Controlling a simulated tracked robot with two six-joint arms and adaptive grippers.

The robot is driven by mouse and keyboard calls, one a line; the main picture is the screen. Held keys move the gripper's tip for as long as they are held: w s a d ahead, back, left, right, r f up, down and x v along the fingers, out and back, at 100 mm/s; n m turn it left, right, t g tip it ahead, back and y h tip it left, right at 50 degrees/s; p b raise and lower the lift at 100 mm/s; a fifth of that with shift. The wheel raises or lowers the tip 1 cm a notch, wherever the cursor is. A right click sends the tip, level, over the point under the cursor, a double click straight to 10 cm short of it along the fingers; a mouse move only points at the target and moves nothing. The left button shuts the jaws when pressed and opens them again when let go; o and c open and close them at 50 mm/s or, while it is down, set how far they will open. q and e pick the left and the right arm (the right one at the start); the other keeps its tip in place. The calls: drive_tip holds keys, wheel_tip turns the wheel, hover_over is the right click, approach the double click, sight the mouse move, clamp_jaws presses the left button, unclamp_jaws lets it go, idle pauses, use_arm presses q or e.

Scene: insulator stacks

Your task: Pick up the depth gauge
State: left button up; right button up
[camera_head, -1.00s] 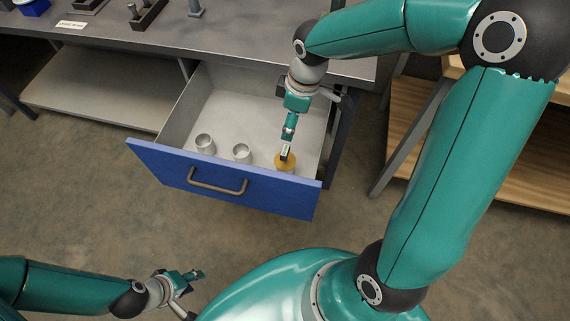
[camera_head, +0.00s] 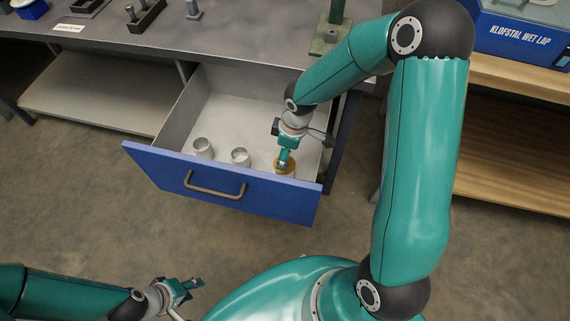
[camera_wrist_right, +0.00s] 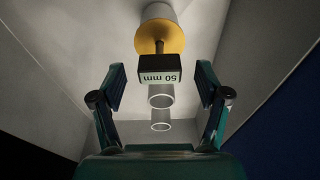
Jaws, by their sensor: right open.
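The depth gauge (camera_wrist_right: 158,65) has a dark block marked "50 mm" on a thin stem above a yellow-orange disc. It sits on a pale cylinder in the open drawer. In the head view only its disc (camera_head: 285,167) shows, at the drawer's front right; my right gripper (camera_head: 283,161) hides the block. In the right wrist view my right gripper (camera_wrist_right: 161,84) is open, one finger on each side of the block, with gaps to both. My left gripper (camera_head: 194,284) is outside the drawer, low in the head view; its finger gap is unclear.
Two pale hollow cups (camera_head: 203,147) (camera_head: 240,157) stand left of the gauge in the drawer. The blue drawer front (camera_head: 225,189) rises close by. The grey bench top (camera_head: 235,35) lies behind, and a blue box (camera_head: 520,35) stands on the wooden shelf at right.

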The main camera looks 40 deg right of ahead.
wheel_tip(320, 180, down, 2)
drive_tip(key=shift+w+a+f, duration=0.1)
drive_tip(key=shift+w+f, duration=0.05)
drive_tip(key=shift+f, duration=0.1)
drive_tip(key=shift+r, duration=0.1)
clamp_jaws()
